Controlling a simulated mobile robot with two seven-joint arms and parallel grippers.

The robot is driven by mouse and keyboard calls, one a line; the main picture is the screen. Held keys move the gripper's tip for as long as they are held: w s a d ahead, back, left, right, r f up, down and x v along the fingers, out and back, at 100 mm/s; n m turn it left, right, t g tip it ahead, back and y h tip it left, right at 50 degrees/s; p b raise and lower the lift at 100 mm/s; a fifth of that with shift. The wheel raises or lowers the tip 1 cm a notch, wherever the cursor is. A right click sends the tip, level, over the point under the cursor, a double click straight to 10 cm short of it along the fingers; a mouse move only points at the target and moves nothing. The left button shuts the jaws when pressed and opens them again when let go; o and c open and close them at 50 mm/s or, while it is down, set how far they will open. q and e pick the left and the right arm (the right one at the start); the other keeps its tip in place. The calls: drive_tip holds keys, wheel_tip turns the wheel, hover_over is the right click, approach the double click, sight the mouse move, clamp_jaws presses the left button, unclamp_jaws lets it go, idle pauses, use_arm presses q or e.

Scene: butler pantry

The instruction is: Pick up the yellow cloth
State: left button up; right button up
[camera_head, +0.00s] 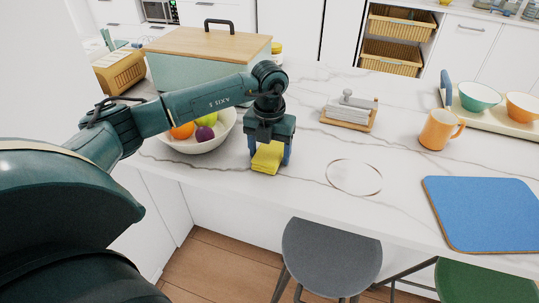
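The yellow cloth (267,158) is a small folded stack on the white marble counter, close to its front edge. My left gripper (269,154) points down directly over it. Its two blue fingers stand wide apart, one on each side of the cloth. A narrow gap seems to show at the right finger; whether the left finger touches the cloth I cannot tell. The gripper body hides the cloth's far part. My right gripper is not in view.
A white bowl of fruit (200,143) stands just left of the gripper, under my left forearm. A large wooden-lidded box (207,45) is behind. An orange mug (437,131) and a blue mat (487,212) are at right. The counter between is mostly clear; stools stand in front.

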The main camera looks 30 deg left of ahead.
sight(269, 151)
use_arm(q)
drive_tip(key=c, duration=0.7)
drive_tip(key=shift+r, duration=0.15)
drive_tip(key=shift+c, duration=0.2)
wheel_tip(269, 151, up, 10)
drive_tip(key=b, duration=0.1)
drive_tip(key=o, duration=0.3)
drive_tip(key=shift+c, duration=1)
